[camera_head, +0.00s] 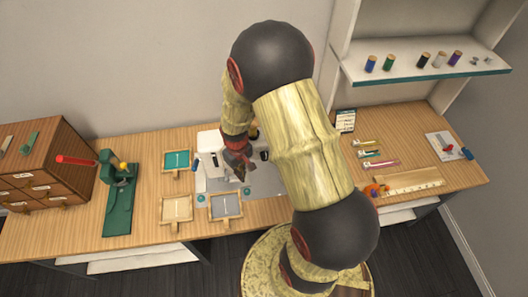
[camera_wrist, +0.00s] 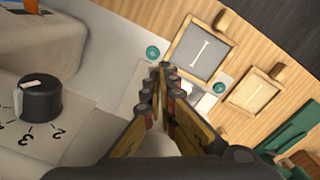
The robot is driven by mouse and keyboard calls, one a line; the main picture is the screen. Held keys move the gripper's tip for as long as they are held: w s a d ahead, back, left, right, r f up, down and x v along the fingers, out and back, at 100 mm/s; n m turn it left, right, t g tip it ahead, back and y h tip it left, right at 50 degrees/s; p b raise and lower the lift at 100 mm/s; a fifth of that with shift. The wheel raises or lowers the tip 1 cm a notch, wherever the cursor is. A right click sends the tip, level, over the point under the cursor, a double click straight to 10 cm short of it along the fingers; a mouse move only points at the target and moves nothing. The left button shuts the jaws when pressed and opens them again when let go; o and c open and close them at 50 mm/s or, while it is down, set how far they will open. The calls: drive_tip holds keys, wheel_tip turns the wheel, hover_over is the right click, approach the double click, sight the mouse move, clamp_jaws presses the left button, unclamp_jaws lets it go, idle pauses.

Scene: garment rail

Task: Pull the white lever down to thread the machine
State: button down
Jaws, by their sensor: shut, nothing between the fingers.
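The white sewing machine (camera_head: 209,141) stands on the wooden table, partly hidden behind my arm in the head view. Its pale body also fills the left of the wrist view (camera_wrist: 100,50), with a black numbered dial (camera_wrist: 40,97). My gripper (camera_head: 240,174) is over the machine, pointing down. In the wrist view my gripper (camera_wrist: 165,78) has its fingertips together with nothing held. A small white piece (camera_wrist: 191,87) shows just right of the fingertips. I cannot tell whether it is the white lever, or whether the fingers touch it.
Several small framed pieces lie in front of and left of the machine, including a grey one (camera_head: 226,206) and a tan one (camera_head: 176,210). A green press (camera_head: 119,200) with a red handle stands farther left. A wooden ruler (camera_head: 412,183) lies right of my arm.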

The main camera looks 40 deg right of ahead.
idle(0.3)
wheel_tip(320, 180, up, 10)
drive_tip(key=p, duration=0.7)
idle(0.3)
drive_tip(key=s+a+r+t+b, duration=0.2)
drive_tip(key=s+a+r+b, duration=0.4)
drive_tip(key=r+b, duration=0.2)
drive_tip(key=s+a+r+t+b, duration=0.3)
drive_tip(key=s+a+r+b, duration=0.3)
drive_tip(key=r+b, duration=0.2)
drive_tip(key=shift+r+n+t, duration=0.3)
drive_tip(key=shift+r+n, duration=0.05)
drive_tip(key=shift+n, duration=0.05)
